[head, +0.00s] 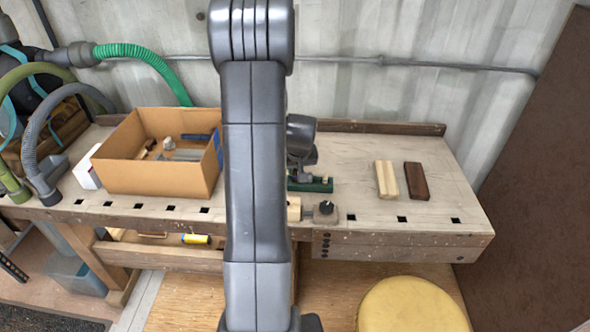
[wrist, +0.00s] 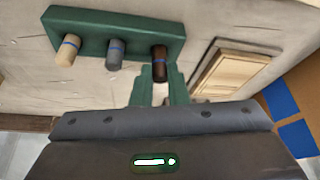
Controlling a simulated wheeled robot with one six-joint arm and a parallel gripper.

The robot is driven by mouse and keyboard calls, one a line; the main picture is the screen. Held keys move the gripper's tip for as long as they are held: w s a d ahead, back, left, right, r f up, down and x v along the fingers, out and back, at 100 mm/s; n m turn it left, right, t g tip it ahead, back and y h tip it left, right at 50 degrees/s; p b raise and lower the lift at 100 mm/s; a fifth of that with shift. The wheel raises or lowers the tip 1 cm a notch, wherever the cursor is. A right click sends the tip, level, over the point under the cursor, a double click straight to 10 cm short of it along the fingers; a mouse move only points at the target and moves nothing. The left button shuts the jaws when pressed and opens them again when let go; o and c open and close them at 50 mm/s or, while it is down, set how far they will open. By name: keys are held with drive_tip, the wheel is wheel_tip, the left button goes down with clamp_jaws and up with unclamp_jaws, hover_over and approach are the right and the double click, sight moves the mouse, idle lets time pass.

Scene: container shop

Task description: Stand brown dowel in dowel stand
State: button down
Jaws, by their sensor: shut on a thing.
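The green dowel stand (wrist: 90,20) lies across the top of the wrist view. A tan dowel (wrist: 68,52) and a grey dowel (wrist: 115,56), each with a blue band, stand in it.
A cardboard box (head: 150,178) with small items stands left on the bench. A light wood block (head: 386,180) and a dark one (head: 416,182) lie to the right. A wooden piece (wrist: 235,75) lies right of the stand. A yellow stool (head: 412,305) stands in front.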

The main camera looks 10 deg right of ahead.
drive_tip(key=shift+f, duration=0.2)
drive_tip(key=c, duration=1.3)
unclamp_jaws()
drive_tip(key=shift+c, duration=0.2)
drive_tip(key=shift+r+p, duration=1.85)
drive_tip(key=shift+r, duration=1.7)
drive_tip(key=shift+f+b, duration=2)
drive_tip(key=shift+f, duration=1.55)
